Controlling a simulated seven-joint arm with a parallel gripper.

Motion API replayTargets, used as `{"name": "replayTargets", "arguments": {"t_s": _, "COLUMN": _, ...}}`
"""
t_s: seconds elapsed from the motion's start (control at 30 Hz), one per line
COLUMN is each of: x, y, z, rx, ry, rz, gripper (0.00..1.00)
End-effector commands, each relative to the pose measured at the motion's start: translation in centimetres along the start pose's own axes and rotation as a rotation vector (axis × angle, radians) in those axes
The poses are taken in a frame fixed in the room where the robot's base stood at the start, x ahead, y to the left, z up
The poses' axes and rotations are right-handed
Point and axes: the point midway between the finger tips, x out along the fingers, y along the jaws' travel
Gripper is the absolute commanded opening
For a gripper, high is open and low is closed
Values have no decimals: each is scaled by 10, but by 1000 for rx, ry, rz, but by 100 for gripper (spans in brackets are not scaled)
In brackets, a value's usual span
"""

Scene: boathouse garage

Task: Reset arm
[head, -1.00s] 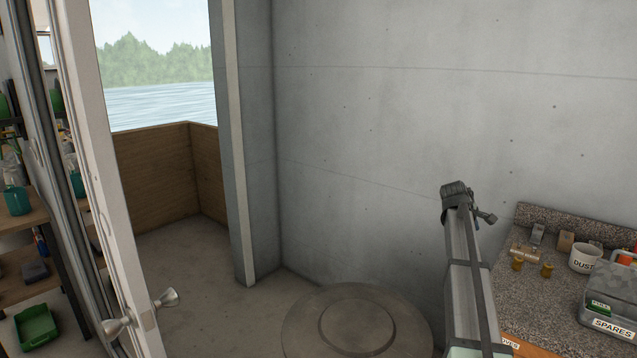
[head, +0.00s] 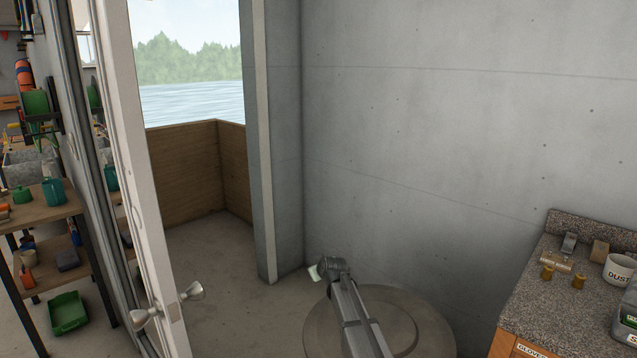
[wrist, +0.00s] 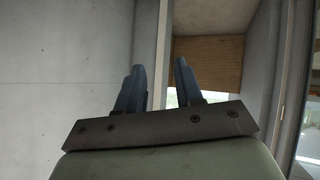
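My arm reaches up from the bottom of the head view, over the round floor disc (head: 428,325). Its end is in front of the foot of the grey post (head: 268,230). The gripper itself is mostly hidden there; only a small pale piece shows beside the arm's end. In the wrist view my gripper (wrist: 159,70) has two dark blue fingers standing apart, with nothing between them. The wrist picture looks upside down, with the wooden railing (wrist: 208,60) behind the fingers.
A speckled counter (head: 528,300) at right holds a DUST mug (head: 618,271) and small brass parts. Concrete wall (head: 440,130) stands behind; floor by the doorway is clear.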

Motion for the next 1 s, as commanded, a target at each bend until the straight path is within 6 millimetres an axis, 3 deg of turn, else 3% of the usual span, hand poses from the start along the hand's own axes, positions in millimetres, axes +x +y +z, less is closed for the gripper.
{"name": "replayTargets", "arguments": {"t_s": 0.03, "x": 6, "y": -35, "z": -1, "rx": 46, "ry": 32, "rz": -31, "gripper": 36}}
{"name": "replayTargets", "arguments": {"t_s": 0.23, "x": 24, "y": -156, "z": -3, "rx": 308, "ry": 147, "rz": -146, "gripper": 36}}
{"name": "replayTargets", "arguments": {"t_s": 0.33, "x": 30, "y": -216, "z": 12, "rx": 475, "ry": 171, "rz": -205, "gripper": 36}}
{"name": "replayTargets", "arguments": {"t_s": 0.43, "x": 34, "y": -260, "z": 42, "rx": 627, "ry": 153, "rz": -246, "gripper": 36}}
{"name": "replayTargets", "arguments": {"t_s": 0.57, "x": 36, "y": -298, "z": 98, "rx": 758, "ry": 73, "rz": -277, "gripper": 36}}
{"name": "replayTargets", "arguments": {"t_s": 0.7, "x": 31, "y": -325, "z": 172, "rx": 824, "ry": -61, "rz": -286, "gripper": 36}}
{"name": "replayTargets", "arguments": {"t_s": 0.87, "x": 13, "y": -345, "z": 266, "rx": 831, "ry": -248, "rz": -275, "gripper": 36}}
{"name": "replayTargets", "arguments": {"t_s": 1.0, "x": -14, "y": -354, "z": 348, "rx": 806, "ry": -423, "rz": -249, "gripper": 36}}
